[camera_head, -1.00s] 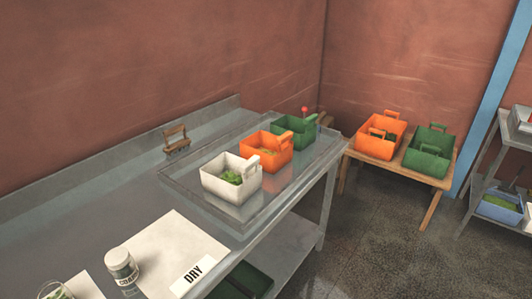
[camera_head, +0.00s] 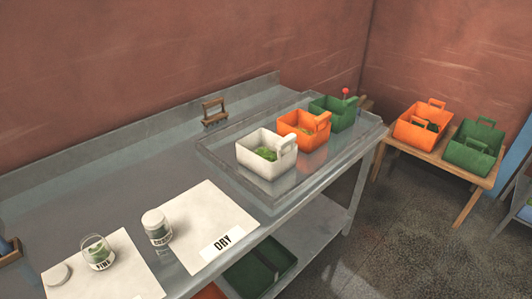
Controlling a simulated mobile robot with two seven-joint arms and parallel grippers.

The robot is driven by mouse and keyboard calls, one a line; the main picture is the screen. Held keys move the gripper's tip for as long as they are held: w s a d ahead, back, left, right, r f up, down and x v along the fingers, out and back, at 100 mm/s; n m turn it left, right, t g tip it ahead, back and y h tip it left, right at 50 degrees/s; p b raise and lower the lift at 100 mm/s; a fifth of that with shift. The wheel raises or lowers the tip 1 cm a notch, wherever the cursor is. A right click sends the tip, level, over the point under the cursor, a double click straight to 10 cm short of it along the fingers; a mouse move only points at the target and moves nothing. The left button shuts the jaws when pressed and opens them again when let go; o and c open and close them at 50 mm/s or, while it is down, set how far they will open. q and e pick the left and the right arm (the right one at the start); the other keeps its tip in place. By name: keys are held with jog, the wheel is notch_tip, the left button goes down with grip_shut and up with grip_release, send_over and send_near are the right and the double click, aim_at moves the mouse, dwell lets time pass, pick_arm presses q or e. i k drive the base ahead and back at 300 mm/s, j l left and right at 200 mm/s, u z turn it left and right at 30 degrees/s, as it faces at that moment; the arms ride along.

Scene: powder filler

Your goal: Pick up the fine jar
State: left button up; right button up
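The fine jar (camera_head: 97,253) stands upright on a white sheet (camera_head: 120,279) at the lower left of the metal table. It is clear glass with a "FINE" label and green contents, and its top looks open. A round pale lid (camera_head: 57,274) lies on the sheet to its left. A second jar (camera_head: 157,227), with a pale lid on and a label too small to read surely, stands to its right at the edge of another white sheet marked "DRY" (camera_head: 197,215). Neither of my grippers is in view.
A tray (camera_head: 222,163) on the table's right holds white (camera_head: 266,154), orange (camera_head: 303,130) and green (camera_head: 333,113) bins. A small wooden rack (camera_head: 214,112) stands at the back. A wooden stand with bins is farther right. The table's middle left is clear.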

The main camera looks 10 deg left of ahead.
aim_at(95, 249)
jog(key=u, duration=1.65)
